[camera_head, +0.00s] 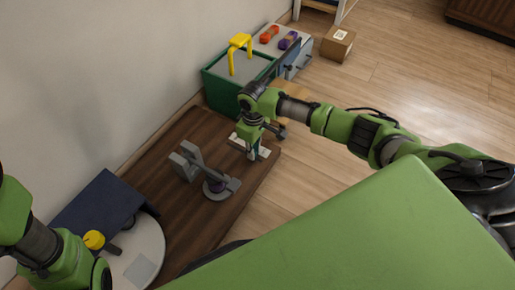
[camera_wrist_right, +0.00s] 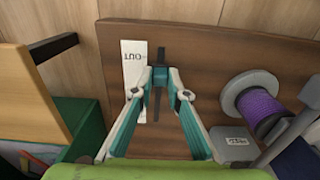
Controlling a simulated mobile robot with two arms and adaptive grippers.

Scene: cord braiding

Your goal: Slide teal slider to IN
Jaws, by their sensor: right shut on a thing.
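My right gripper (camera_head: 254,152) points down at the far right end of the dark wooden board (camera_head: 200,143). In the right wrist view its two fingertips (camera_wrist_right: 160,76) are close together over a dark narrow rail (camera_wrist_right: 157,105), shut on a small piece there. I take this piece to be the teal slider, mostly hidden between the fingers. A white label strip (camera_wrist_right: 133,62) lies beside the rail, with OUT readable upside down near its top end. No IN marking is readable. My left arm shows at the left edge of the head view, but its gripper does not show.
A grey stand with a purple spool (camera_wrist_right: 258,106) is on the board near the gripper. A green bin (camera_head: 222,92) with a yellow handle (camera_head: 240,40) stands behind. A pale round disc (camera_head: 140,245) and dark blue panel (camera_head: 98,202) are at the left.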

